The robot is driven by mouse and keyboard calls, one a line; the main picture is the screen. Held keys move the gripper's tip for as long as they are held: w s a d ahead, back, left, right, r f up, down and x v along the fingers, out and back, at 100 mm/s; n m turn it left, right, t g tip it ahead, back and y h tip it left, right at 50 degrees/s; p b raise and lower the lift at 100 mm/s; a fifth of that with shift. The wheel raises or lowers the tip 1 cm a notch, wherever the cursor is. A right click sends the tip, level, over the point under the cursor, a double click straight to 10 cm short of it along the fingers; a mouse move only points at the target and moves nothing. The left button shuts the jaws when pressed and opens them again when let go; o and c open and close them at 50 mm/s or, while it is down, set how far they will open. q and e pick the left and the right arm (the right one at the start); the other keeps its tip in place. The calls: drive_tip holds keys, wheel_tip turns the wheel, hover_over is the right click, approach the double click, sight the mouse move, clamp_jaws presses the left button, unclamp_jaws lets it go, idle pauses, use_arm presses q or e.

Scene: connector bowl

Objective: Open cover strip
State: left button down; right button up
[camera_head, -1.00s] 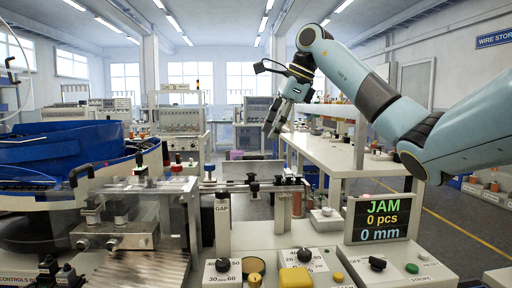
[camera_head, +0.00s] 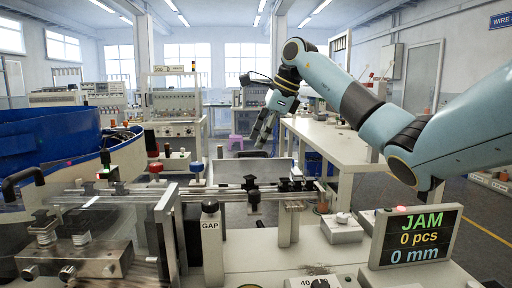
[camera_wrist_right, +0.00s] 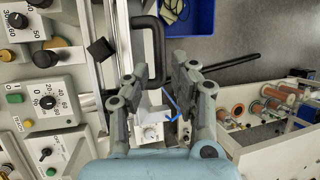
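A long, narrow rail (camera_head: 150,192) runs left to right across the machine, with black knobs (camera_head: 251,184) and small clamps along it. The cover strip seems to lie along this rail, but I cannot pick out its edges or tell whether it is raised. In the right wrist view the rail (camera_wrist_right: 95,62) runs up the picture left of the fingers. My right gripper (camera_head: 265,132) is open and empty, above and beyond the rail's right end in the head view. It also shows in the right wrist view (camera_wrist_right: 158,72), fingers spread beside a black handle (camera_wrist_right: 158,40). My left gripper is out of view.
A blue bowl feeder (camera_head: 50,145) stands at the left. A display (camera_head: 418,238) reads JAM, 0 pcs, 0 mm. A post marked GAP (camera_head: 211,235) stands before the rail. A white bench (camera_head: 335,145) lies behind. A blue bin (camera_wrist_right: 188,18) shows in the wrist view.

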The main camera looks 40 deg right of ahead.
sight(252, 165)
drive_tip(key=shift+x, duration=1.7)
drive_tip(key=shift+c, duration=0.3)
clamp_jaws()
